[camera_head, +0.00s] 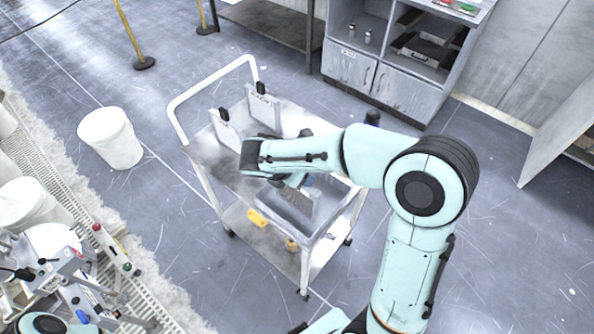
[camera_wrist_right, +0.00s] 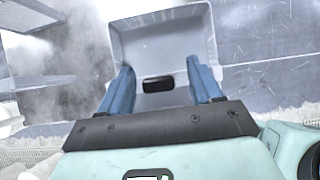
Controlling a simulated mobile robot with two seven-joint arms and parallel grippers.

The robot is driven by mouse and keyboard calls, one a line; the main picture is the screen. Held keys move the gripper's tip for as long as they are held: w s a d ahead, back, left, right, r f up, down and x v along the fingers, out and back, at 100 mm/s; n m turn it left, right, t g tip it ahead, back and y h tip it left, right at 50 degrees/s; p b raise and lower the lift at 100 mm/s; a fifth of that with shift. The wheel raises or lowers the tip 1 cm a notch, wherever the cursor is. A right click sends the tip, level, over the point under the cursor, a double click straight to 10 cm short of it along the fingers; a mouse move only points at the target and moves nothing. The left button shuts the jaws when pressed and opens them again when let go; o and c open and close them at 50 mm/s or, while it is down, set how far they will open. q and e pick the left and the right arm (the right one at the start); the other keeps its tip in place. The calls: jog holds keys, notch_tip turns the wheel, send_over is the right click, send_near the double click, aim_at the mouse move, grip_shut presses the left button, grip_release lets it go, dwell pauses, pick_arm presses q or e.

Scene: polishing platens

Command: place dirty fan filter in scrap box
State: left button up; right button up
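A grey open box (camera_head: 318,228) sits on the top shelf of the cart, at its near right end. Two pale upright panels with black knobs, possibly filters, stand on the cart: one at the left (camera_head: 225,128), one farther back (camera_head: 262,103). My left gripper is not in view.
A white bucket (camera_head: 110,138) stands on the floor to the left. A grey cabinet (camera_head: 385,80) is behind. Equipment fills the lower left. Open floor lies right of the cart.

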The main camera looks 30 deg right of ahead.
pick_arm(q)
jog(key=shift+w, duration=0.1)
pick_arm(e)
jog(key=shift+w, duration=0.1)
jog(key=shift+r, duration=0.3)
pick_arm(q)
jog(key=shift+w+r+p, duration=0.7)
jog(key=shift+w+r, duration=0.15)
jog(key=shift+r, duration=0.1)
pick_arm(e)
jog(key=v, duration=1.2)
jog(key=shift+f, duration=0.1)
